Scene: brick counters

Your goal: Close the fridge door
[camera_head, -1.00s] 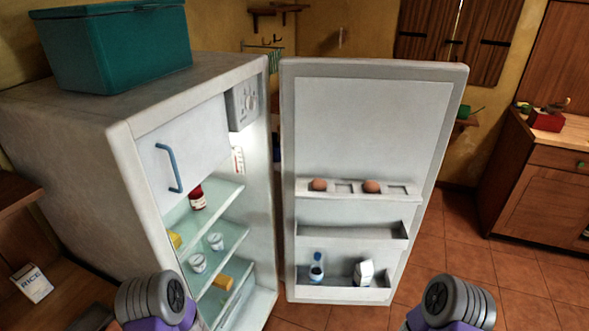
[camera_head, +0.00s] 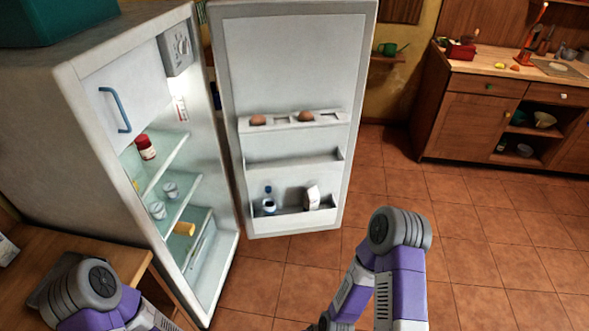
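The fridge (camera_head: 45,135) stands at the left, its interior open to view with shelves holding a red jar, small cups and a yellow item. The fridge door (camera_head: 290,75) is wide open, swung out to the right of the body. Its inner side faces me, with two eggs, a bottle and a carton in its racks. My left arm shows at the lower left in front of the fridge, and my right arm at the lower middle, below and right of the door. Neither arm appears to touch the door. Both grippers are out of the picture.
A wooden counter (camera_head: 470,120) with various items stands at the far right. A wooden surface (camera_head: 35,260) is at the lower left beside the fridge. The tiled floor (camera_head: 480,245) right of the door is clear. A teal box (camera_head: 50,22) sits on the fridge.

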